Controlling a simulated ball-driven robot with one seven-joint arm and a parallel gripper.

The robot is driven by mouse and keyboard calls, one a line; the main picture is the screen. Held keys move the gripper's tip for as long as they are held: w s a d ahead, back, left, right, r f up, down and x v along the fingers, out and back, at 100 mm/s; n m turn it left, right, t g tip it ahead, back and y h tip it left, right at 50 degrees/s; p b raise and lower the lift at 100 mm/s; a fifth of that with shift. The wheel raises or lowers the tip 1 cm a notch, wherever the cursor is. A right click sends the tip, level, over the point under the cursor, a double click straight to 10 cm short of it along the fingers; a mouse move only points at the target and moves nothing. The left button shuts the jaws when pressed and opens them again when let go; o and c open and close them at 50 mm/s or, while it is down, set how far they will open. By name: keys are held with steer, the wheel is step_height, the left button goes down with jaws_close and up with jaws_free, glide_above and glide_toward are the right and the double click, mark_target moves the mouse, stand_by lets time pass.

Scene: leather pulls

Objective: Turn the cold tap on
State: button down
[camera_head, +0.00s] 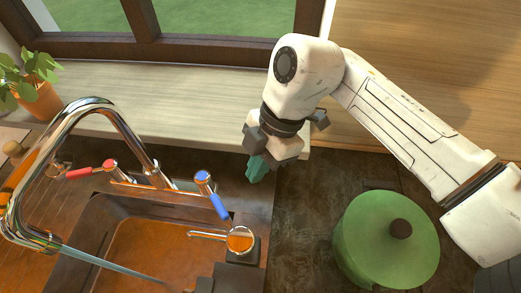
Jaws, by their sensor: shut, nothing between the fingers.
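The cold tap handle (217,202) is blue and stands at the right of the chrome faucet, slanting down to the right. The hot tap handle (82,172) is red, at the left. The chrome faucet (75,112) arches over the sink (100,208). A pale bluish streak runs from its spout down to the right; I cannot tell if it is water. My gripper (257,168) has teal fingertips, shut and empty. In the picture it is up and to the right of the blue handle, apart from it.
A green lidded pot (370,250) stands on the dark counter (300,235) at the right. A round orange-topped fixture (240,239) sits by the sink's right edge. A potted plant (38,100) stands at the left on the pale sill (190,95).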

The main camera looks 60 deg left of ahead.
mark_target(213, 194)
steer(key=s+f+p, duration=0.2)
steer(key=s+f, duration=0.2)
steer(key=s, duration=0.1)
steer(key=shift+s, duration=0.35)
steer(key=shift+d, duration=0.1)
steer(key=shift+s+r, duration=0.1)
